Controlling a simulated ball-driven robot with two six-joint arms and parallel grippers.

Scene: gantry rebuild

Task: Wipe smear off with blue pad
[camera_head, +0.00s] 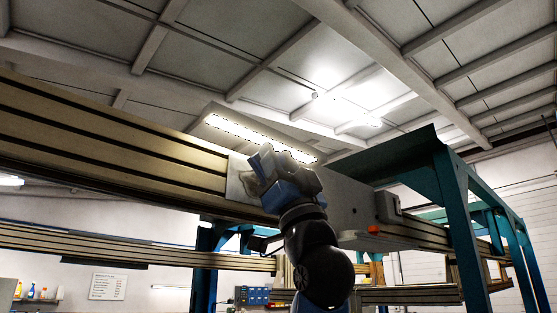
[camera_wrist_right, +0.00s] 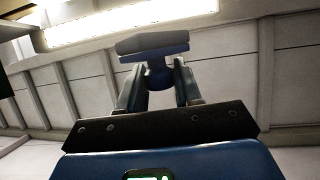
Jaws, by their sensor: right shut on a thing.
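My right gripper (camera_head: 282,178) is raised in front of the pale grey plate (camera_head: 345,205) on the gantry beam. It also shows in the right wrist view (camera_wrist_right: 158,82), its two fingers shut on the narrow blue handle of the pad. The pad (camera_wrist_right: 155,43) sits beyond the fingertips with its broad grey-blue face across them. In the head view the pad (camera_head: 262,162) overlaps the plate's left part; I cannot tell whether it touches. My left gripper is out of view.
A long beige beam (camera_head: 110,140) runs in from the left to the plate. A teal steel frame (camera_head: 452,190) stands at the right. A small orange-red part (camera_head: 374,229) sits under the plate. Bottles (camera_head: 31,291) stand on a shelf far back left.

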